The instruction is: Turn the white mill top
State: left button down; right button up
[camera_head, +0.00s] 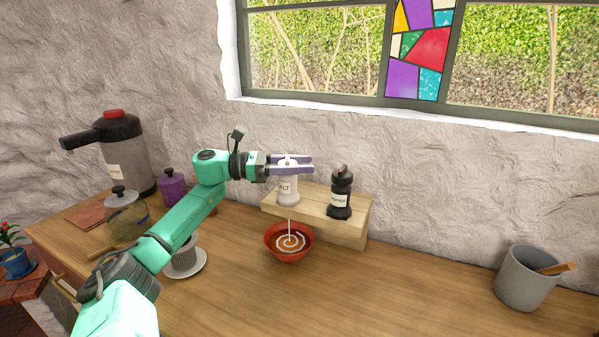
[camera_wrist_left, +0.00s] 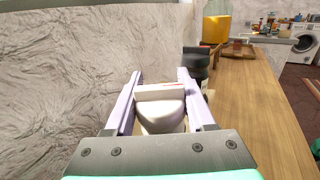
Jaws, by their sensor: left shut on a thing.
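The white mill (camera_head: 288,190), with a label reading "ALT" in the visible part, stands upright on a wooden block (camera_head: 345,233). My left gripper (camera_head: 304,164) reaches in from the left and is shut on the mill's top. In the left wrist view the white mill top (camera_wrist_left: 160,112) sits between the two pale purple fingers. A thin white line runs down from the mill to a red-brown bowl (camera_head: 275,251) below, which holds a white swirl. My right gripper is not in view.
A black mill (camera_head: 340,195) stands just right of the white one on the block. A grey pot (camera_head: 526,279) is at the right. A kettle-like dispenser (camera_head: 122,150), a glass jar (camera_head: 126,221), a purple jar (camera_head: 172,188) and a cup on a saucer (camera_head: 189,274) are left. The counter's right middle is clear.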

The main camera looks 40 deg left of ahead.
pick_arm(q)
jog(key=m+g+h, duration=0.1)
jog(key=m+g+h+p, duration=0.1)
jog(key=shift+s+d+r+g+p, duration=0.2)
jog(key=shift+r+g+p, duration=0.1)
jog(key=shift+g, duration=0.1)
jog(key=shift+s+f+m+g+h+p, duration=0.15)
jog(key=shift+m+g+h+p, duration=0.35)
jog(key=shift+m+g, duration=0.25)
jog(key=shift+d+f+g, duration=0.1)
jog(key=shift+f+g, duration=0.05)
jog(key=shift+g, duration=0.2)
jog(key=shift+s+m+h, duration=0.1)
jog(key=shift+m+h, duration=0.15)
jog(key=shift+h, duration=0.05)
jog(key=shift+c, duration=1.1)
grip_release()
